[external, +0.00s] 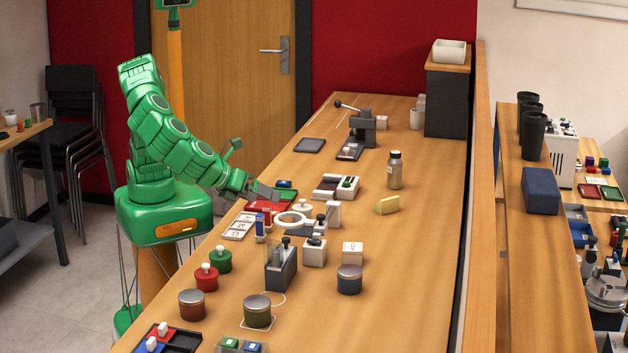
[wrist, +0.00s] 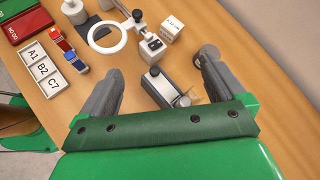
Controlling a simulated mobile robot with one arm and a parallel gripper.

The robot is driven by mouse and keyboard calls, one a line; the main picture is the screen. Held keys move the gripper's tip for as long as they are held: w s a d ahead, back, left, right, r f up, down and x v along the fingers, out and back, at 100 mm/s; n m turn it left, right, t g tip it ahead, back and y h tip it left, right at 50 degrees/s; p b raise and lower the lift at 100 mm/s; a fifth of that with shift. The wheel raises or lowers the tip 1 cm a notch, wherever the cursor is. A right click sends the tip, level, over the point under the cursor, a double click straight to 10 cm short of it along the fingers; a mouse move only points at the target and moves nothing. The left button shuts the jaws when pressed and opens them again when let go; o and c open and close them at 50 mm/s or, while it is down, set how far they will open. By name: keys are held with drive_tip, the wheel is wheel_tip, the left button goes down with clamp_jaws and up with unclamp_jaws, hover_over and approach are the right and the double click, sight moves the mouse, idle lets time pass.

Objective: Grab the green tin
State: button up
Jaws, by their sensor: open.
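The green tin (external: 257,312) is a short, dark olive-green cylinder with a metallic lid. It stands upright near the front of the bench in the external view. My gripper (external: 268,192) is well behind it, above the bench's left side near the ring magnifier. In the wrist view my gripper (wrist: 158,72) has its two fingers wide apart with nothing held between them. I cannot make out the tin in the wrist view.
A red-brown tin (external: 192,305) stands left of the green tin, and a blue-grey tin (external: 349,279) to its right. A grey holder (external: 281,268) stands just behind it. The ring magnifier (external: 291,220) and a label tray (wrist: 47,70) lie near my gripper.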

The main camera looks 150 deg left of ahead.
drive_tip(key=w+d+f+m+t+y, duration=0.15)
drive_tip(key=w+d+f+m, duration=0.4)
drive_tip(key=w, duration=0.55)
drive_tip(key=m+t, duration=0.3)
hover_over(243, 308)
drive_tip(key=f, duration=0.6)
drive_tip(key=shift+d, duration=0.2)
drive_tip(key=shift+f, duration=3.35)
drive_tip(key=shift+a+f, duration=0.25)
drive_tip(key=shift+f, duration=0.05)
drive_tip(key=x, duration=0.4)
drive_tip(key=shift+w+a, duration=0.15)
drive_tip(key=shift+a, duration=0.05)
drive_tip(key=shift+c, duration=0.2)
drive_tip(key=c, duration=1.1)
